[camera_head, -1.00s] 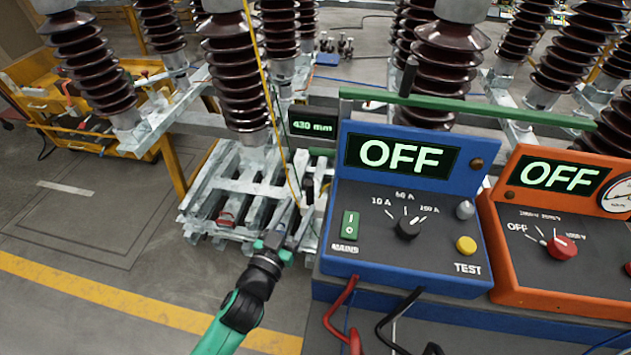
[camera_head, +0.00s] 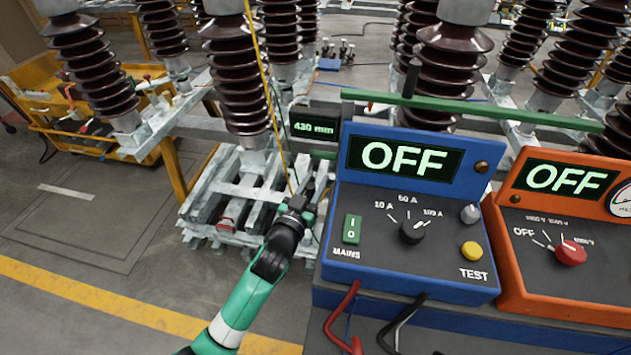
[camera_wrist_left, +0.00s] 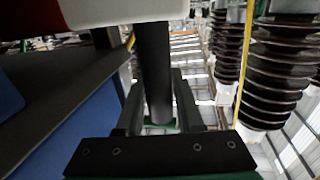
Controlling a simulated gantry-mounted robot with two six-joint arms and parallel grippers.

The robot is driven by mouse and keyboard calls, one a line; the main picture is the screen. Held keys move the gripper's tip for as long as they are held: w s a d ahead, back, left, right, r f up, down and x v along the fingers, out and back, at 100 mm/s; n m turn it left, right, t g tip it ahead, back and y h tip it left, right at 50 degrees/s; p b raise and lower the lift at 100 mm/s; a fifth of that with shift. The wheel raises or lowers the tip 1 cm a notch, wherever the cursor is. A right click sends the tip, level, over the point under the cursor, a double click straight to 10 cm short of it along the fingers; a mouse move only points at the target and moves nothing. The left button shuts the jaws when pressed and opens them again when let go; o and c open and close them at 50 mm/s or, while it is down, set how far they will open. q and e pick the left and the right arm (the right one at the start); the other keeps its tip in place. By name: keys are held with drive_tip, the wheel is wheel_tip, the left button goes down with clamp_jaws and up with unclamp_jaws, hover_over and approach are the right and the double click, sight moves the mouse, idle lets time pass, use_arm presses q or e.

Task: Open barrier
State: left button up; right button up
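A long green bar (camera_head: 480,110) runs level behind and above the blue test unit; it may be the barrier, but I cannot tell for sure. A black upright handle (camera_head: 411,80) stands on it. My left gripper (camera_head: 303,200) is left of the blue unit, over the pale metal frame and apart from the bar's visible length. In the left wrist view my left gripper's two fingers (camera_wrist_left: 157,105) are spread. A dark cylinder (camera_wrist_left: 155,65) shows between them; whether it touches them is unclear. My right gripper is not in view.
The blue test unit (camera_head: 410,258) reads OFF; an orange unit (camera_head: 520,285) beside it also reads OFF. A small display (camera_head: 314,128) shows a millimetre reading. Brown insulators (camera_head: 235,80) and a yellow cord (camera_head: 262,70) stand behind. A yellow cart (camera_head: 40,105) is far left. Left floor is clear.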

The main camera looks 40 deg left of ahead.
use_arm(q)
clamp_jaws()
idle(1.1)
